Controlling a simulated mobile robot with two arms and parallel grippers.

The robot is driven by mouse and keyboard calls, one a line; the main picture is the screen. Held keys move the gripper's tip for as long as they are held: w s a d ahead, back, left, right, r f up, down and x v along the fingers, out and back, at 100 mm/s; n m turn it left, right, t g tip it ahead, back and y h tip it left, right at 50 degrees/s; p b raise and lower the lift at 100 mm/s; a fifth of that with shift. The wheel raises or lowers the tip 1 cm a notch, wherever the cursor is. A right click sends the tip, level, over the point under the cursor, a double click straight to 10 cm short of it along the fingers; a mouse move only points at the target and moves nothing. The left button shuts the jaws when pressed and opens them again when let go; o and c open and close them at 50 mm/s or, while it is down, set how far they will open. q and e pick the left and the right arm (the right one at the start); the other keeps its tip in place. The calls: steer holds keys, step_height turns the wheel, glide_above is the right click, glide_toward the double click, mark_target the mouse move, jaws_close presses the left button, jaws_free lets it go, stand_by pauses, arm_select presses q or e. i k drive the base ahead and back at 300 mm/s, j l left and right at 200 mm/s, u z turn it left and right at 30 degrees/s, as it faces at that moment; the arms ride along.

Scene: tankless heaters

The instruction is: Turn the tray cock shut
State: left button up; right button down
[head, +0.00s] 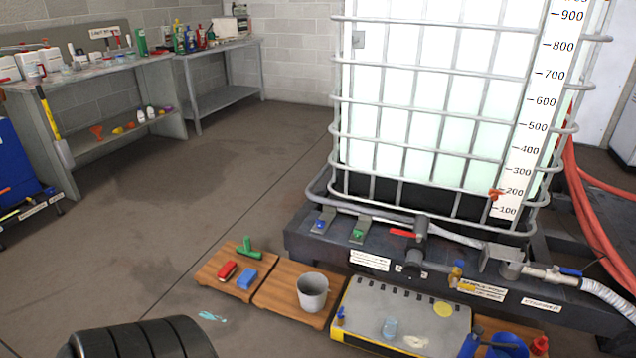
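Several cocks and valves sit along the dark tray (320,245) under the white caged tank (430,110). A black valve (420,232) carries a red lever (402,234) that points left. A small cock with a yellow body (457,272) is on the tray's front face, beside a white label (481,290). A metal valve with a blue lever (570,271) joins a pale ribbed hose (610,299) at the right. The labels are too small to read surely, so I cannot tell which is the tray cock. Neither of my grippers is in view.
Wooden boards on the floor hold red, blue and green items and a grey bucket (312,292). A grey-yellow case (405,312) and blue container (508,346) lie in front of the tray. Red hoses (590,205) run at right. Open floor lies left, before the workbench (95,75).

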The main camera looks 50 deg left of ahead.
mark_target(340, 314)
steer(key=u, duration=1.4)
steer(key=i+j+z, duration=0.1)
steer(key=i+j, duration=0.1)
steer(key=j, duration=0.1)
